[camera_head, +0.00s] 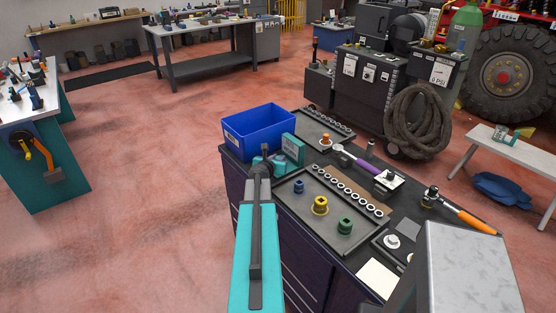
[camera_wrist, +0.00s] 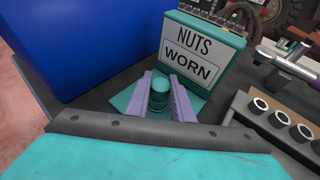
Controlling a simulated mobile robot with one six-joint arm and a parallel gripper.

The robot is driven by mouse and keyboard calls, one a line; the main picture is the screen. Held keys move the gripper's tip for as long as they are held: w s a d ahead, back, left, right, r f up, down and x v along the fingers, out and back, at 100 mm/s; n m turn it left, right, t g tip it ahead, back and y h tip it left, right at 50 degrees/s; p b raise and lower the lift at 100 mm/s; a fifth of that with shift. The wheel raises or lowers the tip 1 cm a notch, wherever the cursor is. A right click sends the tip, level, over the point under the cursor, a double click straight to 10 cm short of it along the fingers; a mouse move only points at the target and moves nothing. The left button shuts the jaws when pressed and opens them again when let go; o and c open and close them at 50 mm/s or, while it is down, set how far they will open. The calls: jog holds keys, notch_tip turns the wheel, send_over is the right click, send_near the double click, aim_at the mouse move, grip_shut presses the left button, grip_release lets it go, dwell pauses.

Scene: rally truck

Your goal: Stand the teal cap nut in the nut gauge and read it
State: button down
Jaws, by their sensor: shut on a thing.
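The teal cap nut (camera_wrist: 159,92) is between the two purple jaws of my gripper (camera_wrist: 168,92) in the wrist view, and the jaws are shut on it. It looks upright, over the teal base plate of the nut gauge. I cannot tell whether its underside touches the plate. The nut gauge (camera_wrist: 202,50) is a teal block behind the jaws, with a white panel reading "NUTS WORN". It also shows in the head view (camera_head: 293,149), just right of my gripper (camera_head: 267,165). In the head view the nut is too small and covered to make out.
A blue bin (camera_head: 262,128) stands close to the left of the gauge. A dark tray (camera_head: 330,203) with sockets and a row of metal nuts lies to the right on the cart top. A purple-handled tool (camera_head: 352,157) and an orange-handled ratchet (camera_head: 462,212) lie further right.

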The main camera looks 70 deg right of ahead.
jog(key=shift+f, duration=0.15)
jog(key=c, duration=1.6)
grip_release()
jog(key=shift+o, duration=0.2)
jog(key=shift+r, duration=0.3)
jog(key=shift+b+v, duration=0.5)
jog(key=shift+v, duration=2.2)
jog(key=shift+b+v, duration=0.5)
jog(key=shift+v, duration=2.8)
jog(key=shift+w+f, duration=0.15)
